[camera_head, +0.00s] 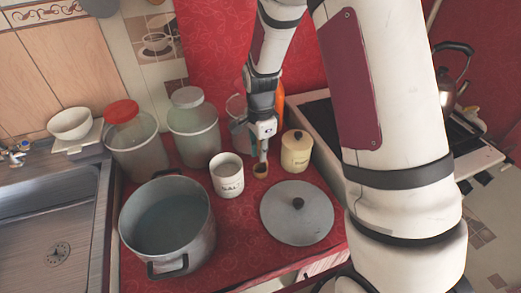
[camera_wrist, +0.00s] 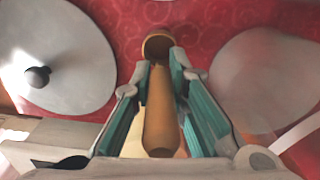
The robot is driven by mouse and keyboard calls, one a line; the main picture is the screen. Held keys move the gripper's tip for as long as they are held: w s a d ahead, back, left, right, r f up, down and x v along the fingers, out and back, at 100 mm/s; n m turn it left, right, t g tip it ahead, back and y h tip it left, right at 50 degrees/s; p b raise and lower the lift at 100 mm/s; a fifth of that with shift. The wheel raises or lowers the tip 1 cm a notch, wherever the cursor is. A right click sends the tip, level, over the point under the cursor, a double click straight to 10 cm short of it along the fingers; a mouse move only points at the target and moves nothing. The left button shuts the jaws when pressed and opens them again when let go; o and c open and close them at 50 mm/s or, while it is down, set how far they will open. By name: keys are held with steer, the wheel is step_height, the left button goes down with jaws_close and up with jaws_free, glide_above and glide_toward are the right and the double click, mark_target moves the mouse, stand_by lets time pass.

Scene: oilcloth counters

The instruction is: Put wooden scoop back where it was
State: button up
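The wooden scoop (camera_wrist: 160,112) is between the teal-padded fingers of my gripper (camera_wrist: 162,72) in the wrist view. Its handle points back toward the palm and its round bowl (camera_wrist: 158,44) is beyond the fingertips. The fingertips press close on both sides of the handle, and the gripper looks shut on it. In the head view my gripper (camera_head: 263,150) points down, with the brown scoop bowl (camera_head: 260,170) below it, over or at the red counter. I cannot tell whether the bowl touches the counter. A white lettered canister (camera_head: 227,177) stands just left of it.
A grey lid (camera_head: 290,226) lies right of the scoop; a large pot (camera_head: 196,228) stands at front left. A cream jar (camera_head: 296,158) is behind the lid. Two tall jars (camera_head: 134,148) (camera_head: 195,140) and an orange bottle (camera_head: 279,100) stand behind. A sink (camera_head: 40,215) is at left.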

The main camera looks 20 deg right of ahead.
steer(key=o, duration=0.4)
steer(key=shift+c, duration=0.2)
steer(key=shift+r, duration=0.1)
step_height(320, 180, up, 12)
steer(key=shift+r, duration=0.1)
steer(key=s+r+n+t, duration=0.2)
steer(key=s+r+n, duration=0.5)
steer(key=s+r, duration=0.45)
steer(key=s+r+n+t, duration=0.1)
steer(key=s+n, duration=0.8)
steer(key=s, duration=0.6)
steer(key=shift+s+r+t, duration=0.2)
steer(key=shift+r+t, duration=0.1)
steer(key=shift+t, duration=0.1)
